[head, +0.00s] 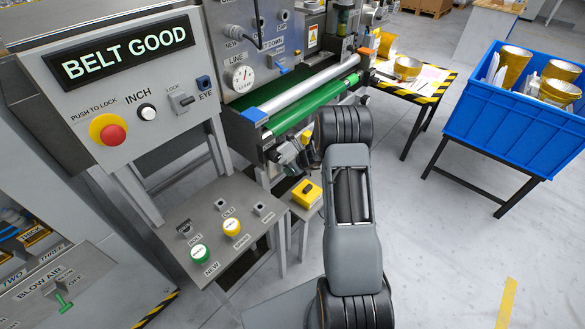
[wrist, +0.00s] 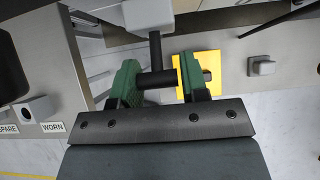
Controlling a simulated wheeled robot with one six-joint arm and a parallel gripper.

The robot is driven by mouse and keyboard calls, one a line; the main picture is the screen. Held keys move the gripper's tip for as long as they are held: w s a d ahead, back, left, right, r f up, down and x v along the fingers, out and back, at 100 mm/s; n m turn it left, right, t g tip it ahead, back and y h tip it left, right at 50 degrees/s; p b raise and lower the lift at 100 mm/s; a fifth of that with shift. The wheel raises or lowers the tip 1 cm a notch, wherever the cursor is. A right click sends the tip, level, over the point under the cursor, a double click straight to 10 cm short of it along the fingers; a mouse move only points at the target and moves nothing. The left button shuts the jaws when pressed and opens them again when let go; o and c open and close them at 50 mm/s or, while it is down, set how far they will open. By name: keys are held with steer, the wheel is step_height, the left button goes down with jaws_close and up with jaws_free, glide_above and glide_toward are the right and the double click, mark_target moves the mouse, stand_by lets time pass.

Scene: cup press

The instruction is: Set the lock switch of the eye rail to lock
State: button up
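On the grey panel at the upper left of the head view, a small switch with a short lever (head: 182,101) sits below and right of the word LOCK. A dark blue knob (head: 206,82) sits to its right, above the word EYE. The lever tilts rightward; its exact setting is too small to read. My gripper (head: 297,148) is in front of the machine, right of and below the panel, away from this switch. In the wrist view its green-padded fingers (wrist: 158,82) are apart.
A green belt (head: 308,106) lies behind my gripper. A low button table (head: 222,228) and yellow box (head: 306,193) stand below. A blue crate (head: 515,115) is at right.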

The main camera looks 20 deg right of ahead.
steer(key=o, duration=0.4)
steer(key=shift+c, duration=0.2)
steer(key=p+v, duration=0.1)
steer(key=v, duration=1.2)
steer(key=shift+s+d+r, duration=0.15)
steer(key=shift+s+r, duration=0.05)
steer(key=shift+r, duration=0.1)
steer(key=s+a+r+n+g+h+p, duration=0.1)
steer(key=s+a+r+n, duration=0.7)
steer(key=n, duration=0.7)
steer(key=s+a+r+n+g+h+p, duration=0.1)
steer(key=s+a+r+n+g+h, duration=0.1)
steer(key=s+a+r+n, duration=0.6)
steer(key=s+n, duration=0.5)
steer(key=n, duration=0.3)
steer(key=shift+s+a+r, duration=0.25)
steer(key=shift+r, duration=0.15)
